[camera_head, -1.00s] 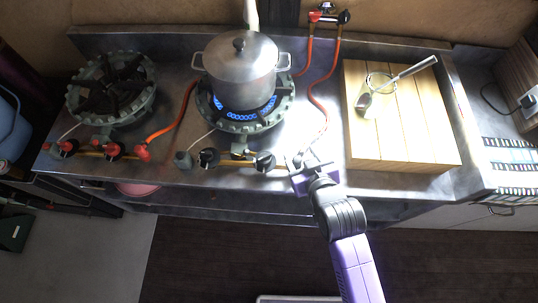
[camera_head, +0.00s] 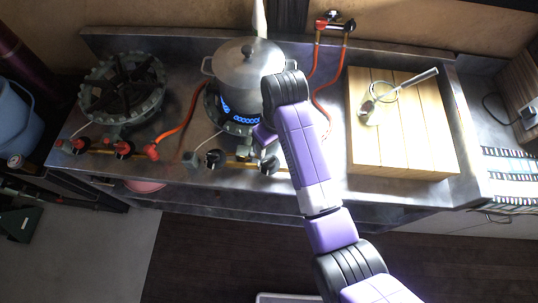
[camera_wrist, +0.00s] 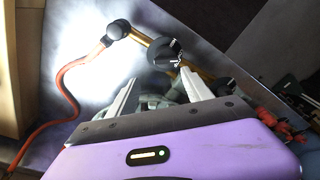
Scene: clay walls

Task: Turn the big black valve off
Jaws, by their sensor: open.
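The right-hand black valve knob (camera_head: 269,165) sits on the yellow gas pipe at the stove's front, below the pot. In the wrist view this black knob (camera_wrist: 165,52) shows large, just beyond my fingertips. A second black knob (camera_head: 215,158) is to its left on the same pipe. My gripper (camera_wrist: 158,78) is open with nothing between its fingers, apart from the knob. In the head view my arm hides most of it beside the burner. Blue flame (camera_head: 238,115) burns under the steel pot (camera_head: 247,72).
An orange hose (camera_wrist: 72,75) joins the pipe end. An unlit burner (camera_head: 122,88) stands left, with red-and-black valves (camera_head: 124,149) before it. A wooden board (camera_head: 400,135) holding a glass and a ladle-like utensil is at right. A red-and-black valve (camera_head: 335,24) is on the back wall.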

